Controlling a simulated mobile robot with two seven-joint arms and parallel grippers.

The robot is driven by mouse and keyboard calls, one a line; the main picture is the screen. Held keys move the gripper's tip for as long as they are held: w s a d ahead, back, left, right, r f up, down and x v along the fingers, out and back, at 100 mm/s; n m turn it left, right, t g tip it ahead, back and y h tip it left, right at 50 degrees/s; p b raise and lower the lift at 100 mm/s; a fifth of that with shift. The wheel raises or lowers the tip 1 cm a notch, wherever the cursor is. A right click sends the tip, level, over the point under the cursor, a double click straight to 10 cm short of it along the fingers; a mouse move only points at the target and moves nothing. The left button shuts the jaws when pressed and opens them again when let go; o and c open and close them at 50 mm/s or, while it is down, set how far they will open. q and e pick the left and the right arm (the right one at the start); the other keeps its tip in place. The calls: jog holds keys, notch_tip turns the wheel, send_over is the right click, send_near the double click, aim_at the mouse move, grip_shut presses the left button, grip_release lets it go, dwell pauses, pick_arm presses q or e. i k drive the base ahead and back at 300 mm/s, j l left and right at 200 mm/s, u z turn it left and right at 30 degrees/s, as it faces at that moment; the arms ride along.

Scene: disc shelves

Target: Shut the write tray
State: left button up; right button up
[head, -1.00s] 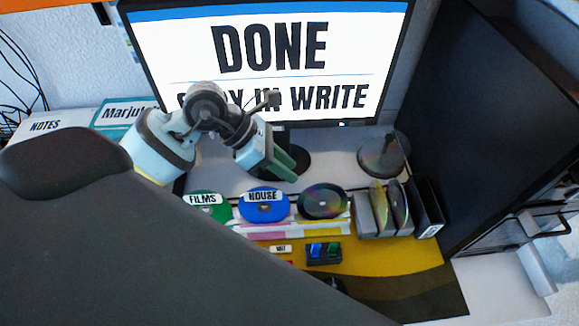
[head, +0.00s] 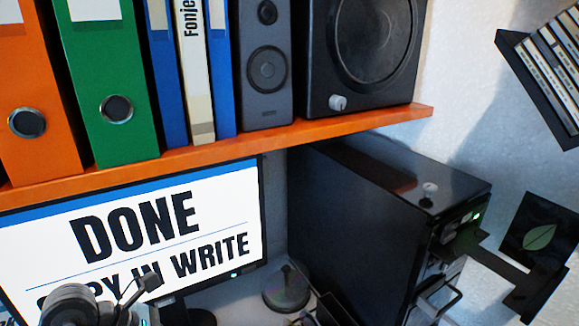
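The black computer tower (head: 370,215) stands right of the monitor, its front turned to the right. A green light (head: 476,217) glows near the top of its front. Just below, a dark flat tray-like piece (head: 492,264) sticks out to the right; I cannot read a label that names it as the write tray. My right gripper is not in view.
The monitor (head: 225,215) reads "DONE" and "COPY IN WRITE", partly covered by my arm. An orange shelf (head: 260,145) with binders and speakers hangs above. A black panel with a green leaf (head: 537,237) is beside the sticking-out piece. A disc spindle (head: 287,290) stands left of the tower.

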aim_at(533, 291)
jog(key=k, duration=0.95)
